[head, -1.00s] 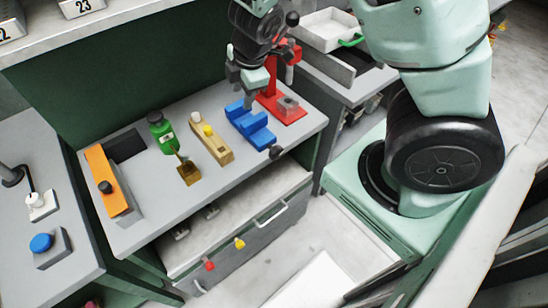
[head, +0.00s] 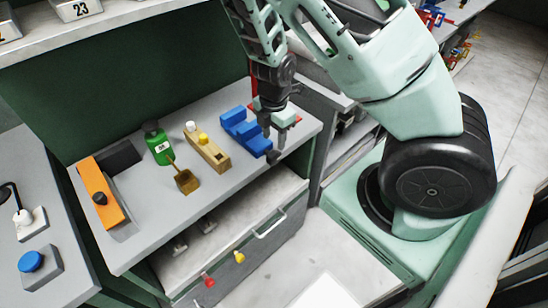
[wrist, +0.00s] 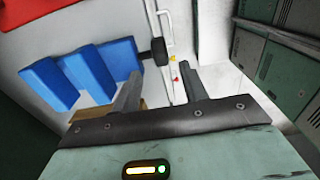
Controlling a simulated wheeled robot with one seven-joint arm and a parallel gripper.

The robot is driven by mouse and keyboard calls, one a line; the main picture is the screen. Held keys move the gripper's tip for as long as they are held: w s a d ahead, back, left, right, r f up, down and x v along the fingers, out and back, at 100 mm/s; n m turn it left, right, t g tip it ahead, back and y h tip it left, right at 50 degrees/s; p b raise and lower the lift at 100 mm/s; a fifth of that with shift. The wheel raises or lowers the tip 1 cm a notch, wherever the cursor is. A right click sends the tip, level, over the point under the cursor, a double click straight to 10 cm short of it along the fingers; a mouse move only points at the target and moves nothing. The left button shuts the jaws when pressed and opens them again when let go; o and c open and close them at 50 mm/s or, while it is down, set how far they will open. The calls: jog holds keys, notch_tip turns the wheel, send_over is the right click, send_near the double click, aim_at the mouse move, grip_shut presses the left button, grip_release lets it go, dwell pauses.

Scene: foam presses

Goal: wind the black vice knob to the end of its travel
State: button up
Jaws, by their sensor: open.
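The blue vice (head: 240,128) sits near the bench's front right edge. Its black knob (head: 273,156) sticks out at the front edge. In the wrist view the vice (wrist: 88,75) is at left and the knob (wrist: 159,52) shows dark against the pale floor and drawer. My gripper (head: 274,134) points down just above the knob, fingers apart and empty. In the wrist view the knob lies beyond the gap between the fingertips (wrist: 157,77), roughly in line with it. I cannot tell the exact gap in height, but no contact shows.
An open drawer (head: 225,232) juts out below the bench front.

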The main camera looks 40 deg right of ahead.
aim_at(274, 152)
notch_tip(274, 152, down, 7)
jog(key=shift+f+b, duration=0.1)
jog(key=shift+b, duration=1.15)
grip_shut()
